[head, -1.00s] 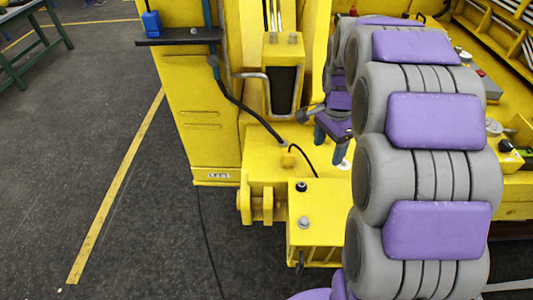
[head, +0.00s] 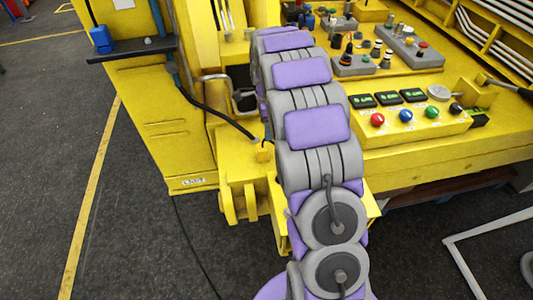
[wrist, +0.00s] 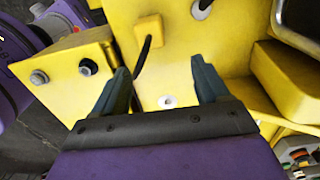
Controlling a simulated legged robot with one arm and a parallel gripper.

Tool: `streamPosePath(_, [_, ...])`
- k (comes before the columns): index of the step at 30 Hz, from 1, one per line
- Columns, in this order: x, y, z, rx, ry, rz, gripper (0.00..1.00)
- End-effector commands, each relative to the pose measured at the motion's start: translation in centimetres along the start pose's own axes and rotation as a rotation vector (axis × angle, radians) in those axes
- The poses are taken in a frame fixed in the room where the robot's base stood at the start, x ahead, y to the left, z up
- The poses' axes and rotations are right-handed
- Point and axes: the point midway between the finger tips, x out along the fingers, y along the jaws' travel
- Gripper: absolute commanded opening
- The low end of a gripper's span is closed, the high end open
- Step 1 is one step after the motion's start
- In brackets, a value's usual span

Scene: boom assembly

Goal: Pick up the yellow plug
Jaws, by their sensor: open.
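The yellow plug (wrist: 149,30) is a small block with a black cable running down from it, seen ahead of my gripper (wrist: 160,72) in the wrist view. The jaws are open and empty, with a finger on either side of the view and the plug beyond the fingertips, apart from them. In the head view a small part of the plug (head: 264,153) shows beside my arm; my gripper is hidden behind the arm there. A pale round fitting (wrist: 166,101) sits on the yellow surface between the fingers.
A yellow block with a black knob (wrist: 88,67) and a grey bolt (wrist: 39,77) is left of the fingers. A control box with coloured buttons (head: 415,122) stands on the yellow deck at right. A yellow cabinet (head: 165,125) stands left, with open floor beyond.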

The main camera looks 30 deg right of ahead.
Motion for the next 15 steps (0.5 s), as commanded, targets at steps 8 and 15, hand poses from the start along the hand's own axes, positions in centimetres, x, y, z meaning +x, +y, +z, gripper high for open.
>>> streamPosePath(8, [5.7,0.0,-0.1,-0.003,-0.002,0.001,0.74])
streamPosePath(15, [7.6,-0.1,-1.0,-0.002,-0.012,0.004,0.74])
